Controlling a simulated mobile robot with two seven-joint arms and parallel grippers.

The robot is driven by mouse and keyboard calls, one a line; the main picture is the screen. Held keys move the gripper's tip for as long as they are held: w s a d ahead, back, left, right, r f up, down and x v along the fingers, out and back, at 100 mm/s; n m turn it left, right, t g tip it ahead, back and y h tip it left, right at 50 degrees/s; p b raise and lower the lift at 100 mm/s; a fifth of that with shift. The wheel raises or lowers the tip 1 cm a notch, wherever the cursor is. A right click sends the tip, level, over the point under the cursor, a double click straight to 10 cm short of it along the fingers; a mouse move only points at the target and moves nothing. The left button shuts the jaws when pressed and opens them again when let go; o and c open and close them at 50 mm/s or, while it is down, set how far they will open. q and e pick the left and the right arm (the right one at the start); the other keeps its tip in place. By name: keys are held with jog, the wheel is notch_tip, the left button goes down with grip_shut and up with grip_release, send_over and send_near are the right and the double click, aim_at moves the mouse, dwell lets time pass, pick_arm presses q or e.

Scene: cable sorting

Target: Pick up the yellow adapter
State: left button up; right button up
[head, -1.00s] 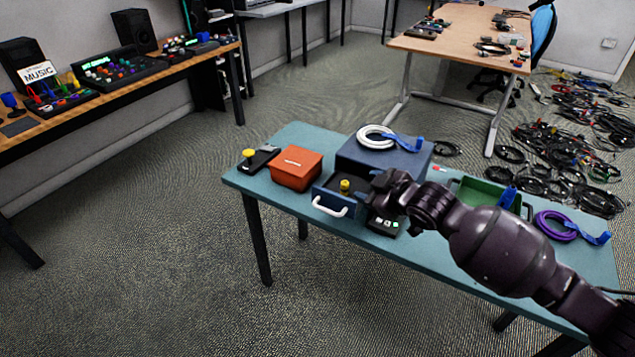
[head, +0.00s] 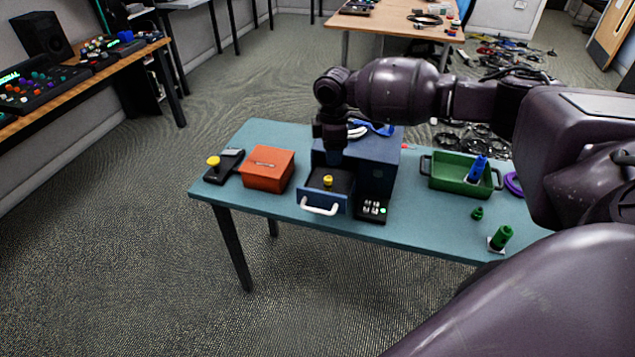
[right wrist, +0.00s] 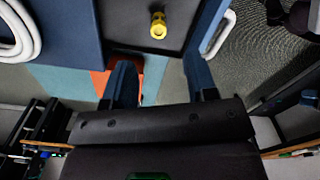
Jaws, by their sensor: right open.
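The yellow adapter (head: 328,181) stands in the pulled-out drawer (head: 312,199) of the dark blue cabinet (head: 375,165). In the right wrist view, the yellow adapter (right wrist: 158,25) lies on the dark drawer floor, beyond the fingertips and roughly midway between them. My right gripper (head: 331,152) is above the back of the drawer, pointing down, and its fingertips are hard to make out there. The right wrist view shows my right gripper (right wrist: 161,75) open, with its two dark blue fingers apart and nothing between them. My left gripper is not in view.
An orange box (head: 267,168) and a black device with a yellow knob (head: 213,161) stand left of the drawer. A small button box (head: 371,209) is to its right. A white cable coil (right wrist: 15,30) lies on the cabinet. A green tray (head: 450,174) and green adapters (head: 501,237) are further right.

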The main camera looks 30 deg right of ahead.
aim_at(328, 178)
jog(key=shift+s+d+f, duration=0.1)
jog(key=shift+f, duration=0.25)
jog(key=f, duration=0.3)
jog(key=f+b, duration=0.1)
jog(key=f, duration=0.6)
jog(key=shift+w+a+f+b, duration=0.1)
jog(key=shift+w+a+b, duration=0.25)
jog(key=shift+w, duration=0.05)
jog(key=shift+c, duration=0.3)
grip_shut()
